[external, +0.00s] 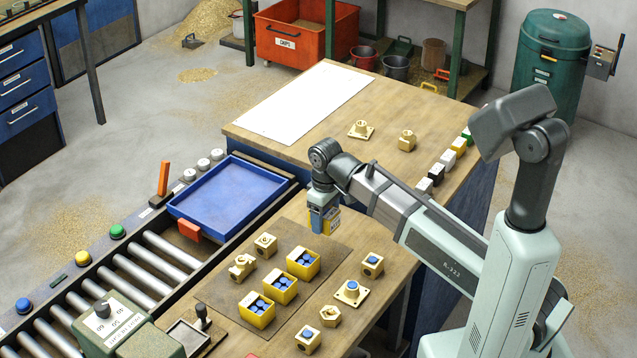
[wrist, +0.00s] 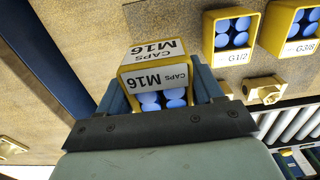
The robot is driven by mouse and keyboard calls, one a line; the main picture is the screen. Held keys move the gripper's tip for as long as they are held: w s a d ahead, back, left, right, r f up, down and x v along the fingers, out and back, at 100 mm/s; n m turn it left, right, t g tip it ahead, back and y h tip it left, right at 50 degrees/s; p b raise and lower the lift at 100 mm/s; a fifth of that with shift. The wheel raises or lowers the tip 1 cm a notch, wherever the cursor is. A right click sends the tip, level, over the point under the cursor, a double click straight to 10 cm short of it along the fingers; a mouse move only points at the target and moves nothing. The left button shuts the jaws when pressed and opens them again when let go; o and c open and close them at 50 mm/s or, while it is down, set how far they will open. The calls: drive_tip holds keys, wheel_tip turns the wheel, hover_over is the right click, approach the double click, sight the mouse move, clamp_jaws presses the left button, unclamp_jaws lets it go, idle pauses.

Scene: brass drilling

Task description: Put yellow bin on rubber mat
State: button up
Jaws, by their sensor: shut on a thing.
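My gripper (external: 322,208) is shut on a yellow bin (external: 331,222) and holds it over the bench, near the back right edge of the rubber mat. In the wrist view the held bin (wrist: 150,67) shows M16 caps labels and blue caps inside, between the two fingers (wrist: 163,92). The gap beneath it is hard to judge. The rubber mat (external: 228,292) is a dark brown sheet on the bench. Three other yellow bins with blue caps stand on it in a diagonal row: a back one (external: 303,263), a middle one (external: 281,288) and a front one (external: 257,310).
Brass fittings (external: 242,267) stand on the mat left of the bins. More fittings (external: 352,292) stand on bare wood to the right. A blue tray (external: 228,196) lies beyond the mat, by the roller conveyor (external: 150,262). A white sheet (external: 305,103) covers part of the far bench.

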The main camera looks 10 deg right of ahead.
sight(325, 249)
drive_tip(key=shift+f, duration=4.1)
drive_tip(key=shift+f, duration=0.15)
drive_tip(key=o, duration=1.1)
wheel_tip(325, 249, up, 12)
drive_tip(key=shift+r, duration=0.2)
